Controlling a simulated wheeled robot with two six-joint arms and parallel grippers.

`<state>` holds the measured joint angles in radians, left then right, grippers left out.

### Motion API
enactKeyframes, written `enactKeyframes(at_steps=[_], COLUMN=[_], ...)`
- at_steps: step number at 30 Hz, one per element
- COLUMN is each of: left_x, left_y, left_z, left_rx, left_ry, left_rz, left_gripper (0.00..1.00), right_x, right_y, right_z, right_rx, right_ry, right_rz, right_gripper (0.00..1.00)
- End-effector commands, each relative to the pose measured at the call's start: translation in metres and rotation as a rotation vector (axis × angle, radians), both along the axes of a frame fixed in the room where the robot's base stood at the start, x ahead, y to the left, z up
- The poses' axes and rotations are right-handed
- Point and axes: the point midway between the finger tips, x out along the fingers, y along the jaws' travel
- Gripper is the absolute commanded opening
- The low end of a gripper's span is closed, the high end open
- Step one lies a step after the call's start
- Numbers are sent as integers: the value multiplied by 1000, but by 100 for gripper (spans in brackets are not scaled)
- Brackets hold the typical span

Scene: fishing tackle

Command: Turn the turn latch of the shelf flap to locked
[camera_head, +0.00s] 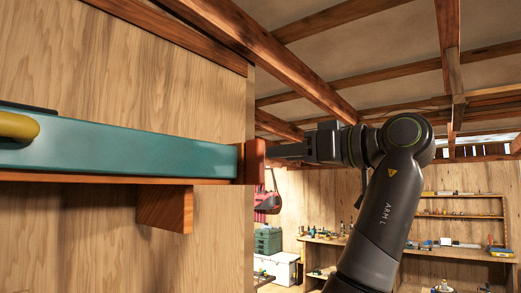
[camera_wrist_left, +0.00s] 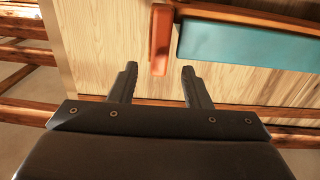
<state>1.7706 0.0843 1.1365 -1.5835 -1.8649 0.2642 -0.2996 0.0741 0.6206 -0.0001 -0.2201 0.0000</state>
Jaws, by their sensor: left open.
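A long teal panel (camera_head: 130,154), which looks like the shelf flap, runs along the wooden shelf at the left of the head view. It also shows at the top right of the wrist view (camera_wrist_left: 250,45). An upright reddish wooden piece (camera_head: 253,161) stands at the panel's right end; it may be the turn latch, but I cannot tell for sure. In the wrist view it stands upright (camera_wrist_left: 161,40), ahead of the fingertips. My left gripper (camera_wrist_left: 160,69) is open and empty, pointing at this piece. In the head view the left gripper (camera_head: 280,152) is close beside it.
A yellow rounded object (camera_head: 18,126) is in front of the panel at far left. A wooden bracket (camera_head: 166,209) hangs under the shelf. Roof beams (camera_head: 280,55) run overhead. A workbench (camera_head: 440,250) with small items stands far back at right.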

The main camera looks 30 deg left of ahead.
Motion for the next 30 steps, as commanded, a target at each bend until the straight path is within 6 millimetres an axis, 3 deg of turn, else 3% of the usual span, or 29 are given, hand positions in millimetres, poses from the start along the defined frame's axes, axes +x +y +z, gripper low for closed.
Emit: enactKeyframes(at_steps=[3,10,23,30], left_x=[2,4,5,5], left_y=[26,58,68,68], left_z=[3,2,0,0], left_rx=[-1,0,1,1], left_ry=[0,0,0,0], left_rz=[2,1,-2,-1], left_gripper=[44,44,44,14], right_x=[0,0,-1,-1], right_y=[8,-4,-9,-6], right_z=[12,25,27,26], right_rx=[10,-5,-11,-7], right_ry=[-1,0,2,2], right_rz=[-3,1,4,2], right_gripper=[41,41,41,41])
